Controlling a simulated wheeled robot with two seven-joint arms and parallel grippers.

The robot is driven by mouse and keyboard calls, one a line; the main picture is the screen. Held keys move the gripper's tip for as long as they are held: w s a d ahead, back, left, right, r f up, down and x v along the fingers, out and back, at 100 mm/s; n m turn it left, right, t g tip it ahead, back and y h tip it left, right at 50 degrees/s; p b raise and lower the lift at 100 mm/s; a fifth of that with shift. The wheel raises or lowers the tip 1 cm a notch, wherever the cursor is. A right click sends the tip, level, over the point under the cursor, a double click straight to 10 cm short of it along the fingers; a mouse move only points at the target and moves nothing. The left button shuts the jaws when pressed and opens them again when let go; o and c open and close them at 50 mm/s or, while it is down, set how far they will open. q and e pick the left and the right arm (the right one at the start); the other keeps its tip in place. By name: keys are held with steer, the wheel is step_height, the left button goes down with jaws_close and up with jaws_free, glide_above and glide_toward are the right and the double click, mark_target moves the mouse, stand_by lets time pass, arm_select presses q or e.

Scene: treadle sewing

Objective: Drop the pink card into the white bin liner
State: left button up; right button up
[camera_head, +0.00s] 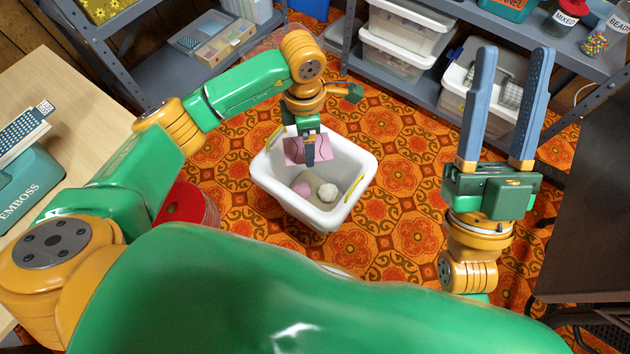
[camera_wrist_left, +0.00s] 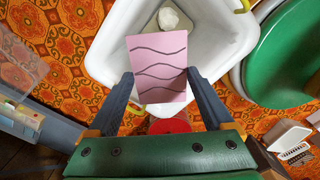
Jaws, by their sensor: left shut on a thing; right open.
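The pink card (camera_head: 294,150), marked with dark wavy lines, is held over the white bin liner (camera_head: 349,160), a white tub with yellow handles on the floor. My left gripper (camera_head: 310,158) reaches down over the tub's far-left part and is shut on the card. In the left wrist view the card (camera_wrist_left: 158,68) lies between the fingertips of my left gripper (camera_wrist_left: 160,78), with the white tub (camera_wrist_left: 222,42) behind it. The gap between card and tub floor is hard to judge. My right gripper (camera_head: 512,55) is open and empty, fingers pointing up, right of the tub.
A white ball-like lump (camera_head: 327,192) and a pinkish piece (camera_head: 301,188) lie in the tub. A red round container (camera_head: 187,206) stands left of it. Grey shelves (camera_head: 425,92) with plastic boxes stand behind. Patterned orange floor (camera_head: 400,190) is clear right of the tub.

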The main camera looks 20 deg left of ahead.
arm_select(q)
steer(key=o, duration=1)
steer(key=shift+o, duration=0.2)
step_height(320, 180, up, 4)
steer(key=shift+f+p, duration=0.25)
steer(key=shift+p, duration=0.6)
step_height(320, 180, up, 4)
steer(key=shift+f+p, duration=0.25)
steer(key=shift+p, duration=0.45)
arm_select(e)
steer(key=w+f+m+g+h, duration=0.1)
steer(key=w+f+g+h, duration=0.2)
steer(key=f, duration=0.6)
steer(key=w+d+f+g+h, duration=0.1)
steer(key=w+f+g+h, duration=0.1)
steer(key=f+g, duration=0.6)
steer(key=shift+w+d+f+m+h, duration=0.25)
steer(key=shift+w+f+m+h, duration=0.15)
steer(key=shift+f, duration=0.5)
steer(key=shift+s, duration=0.1)
